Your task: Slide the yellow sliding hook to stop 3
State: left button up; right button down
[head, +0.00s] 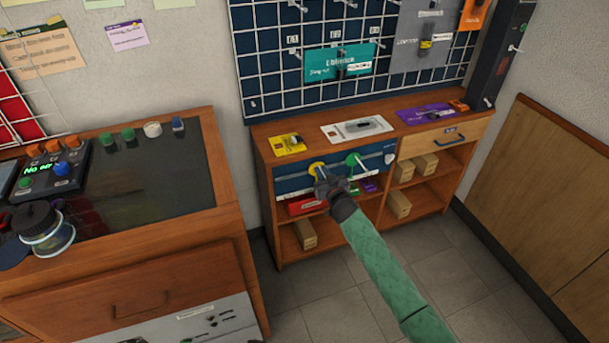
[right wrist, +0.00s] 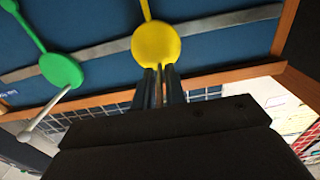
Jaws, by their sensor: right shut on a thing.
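The yellow sliding hook (head: 317,168) sits near the left part of a dark blue panel (head: 292,184) on the low shelf unit's front. In the right wrist view its round yellow disc (right wrist: 157,43) lies on a grey rail (right wrist: 110,48), and its metal peg runs between my fingers. My right gripper (head: 325,184) is shut on that peg; it also shows in the right wrist view (right wrist: 159,85). A green hook (head: 352,160) is on the same rail, to the right in the head view; its disc (right wrist: 61,70) is left in the wrist view. I cannot read stop marks.
Cards and small parts, such as a yellow card (head: 288,146), lie on the shelf top above the panel. Shelves with boxes (head: 399,204) are below and right. A wooden cabinet (head: 130,260) stands left. The tiled floor in front is clear.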

pick_arm(q)
jog(key=shift+s+a+r+p, duration=0.3)
jog(key=shift+a+r, duration=0.2)
jog(key=shift+a, duration=0.15)
pick_arm(e)
jog(key=d, duration=0.2)
jog(key=w+d, duration=0.1)
jog(key=d, duration=0.1)
jog(key=w+d, duration=0.1)
jog(key=d, duration=0.1)
jog(key=c, duration=1.4)
grip_release()
jog(key=shift+c, duration=0.2)
pick_arm(q)
jog(key=shift+w+d+f+b, duration=0.3)
jog(key=shift+d+f+b, duration=0.2)
jog(key=shift+d, duration=0.25)
pick_arm(e)
jog(key=v, duration=0.8)
pick_arm(q)
jog(key=shift+f, duration=0.1)
